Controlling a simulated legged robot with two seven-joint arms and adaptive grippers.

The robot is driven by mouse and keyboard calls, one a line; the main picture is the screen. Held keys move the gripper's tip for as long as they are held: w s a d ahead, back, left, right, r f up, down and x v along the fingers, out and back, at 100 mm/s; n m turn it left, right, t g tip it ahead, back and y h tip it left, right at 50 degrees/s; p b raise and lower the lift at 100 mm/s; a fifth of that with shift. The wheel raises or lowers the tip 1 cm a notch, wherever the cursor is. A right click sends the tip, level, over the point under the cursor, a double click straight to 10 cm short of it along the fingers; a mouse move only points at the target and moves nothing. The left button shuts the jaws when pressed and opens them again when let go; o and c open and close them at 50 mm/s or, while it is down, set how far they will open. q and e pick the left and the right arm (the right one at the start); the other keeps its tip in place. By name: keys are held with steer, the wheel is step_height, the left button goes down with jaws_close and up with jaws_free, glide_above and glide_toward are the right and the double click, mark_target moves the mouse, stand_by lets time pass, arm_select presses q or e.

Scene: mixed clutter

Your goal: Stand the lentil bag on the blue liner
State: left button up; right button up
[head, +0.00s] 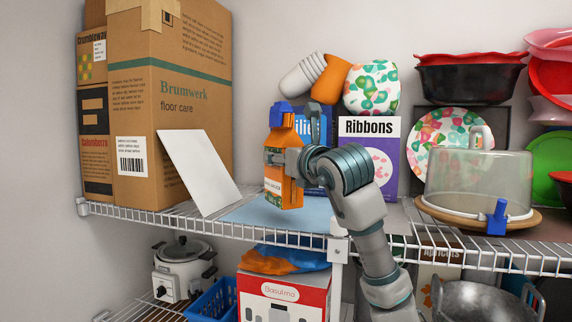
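The blue liner (246,212) lies flat on the upper wire shelf. No bag is plainly marked as lentils. A lumpy orange item (268,265) with blue beside it sits on a box on the lower shelf; its kind is unclear. My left gripper is out of view.
A white panel (200,172) leans on a tall Brumwerk carton (172,100) at left. A Ribbons box (383,150) and a blue box (318,195) stand behind the bottle. A domed cake stand (478,185) is at right. The liner's left front is bare.

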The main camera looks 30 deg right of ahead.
steer(key=w+d, duration=0.2)
steer(key=shift+d+f, duration=0.35)
steer(key=shift+f, duration=0.05)
steer(key=shift+a+f, duration=0.25)
steer(key=shift+f, duration=0.85)
steer(key=shift+a+f, duration=0.35)
steer(key=o, duration=1.4)
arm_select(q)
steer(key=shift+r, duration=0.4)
arm_select(e)
steer(key=shift+o, duration=0.2)
steer(key=shift+s+d, duration=0.1)
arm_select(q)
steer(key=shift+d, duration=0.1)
arm_select(e)
steer(key=shift+d, duration=0.2)
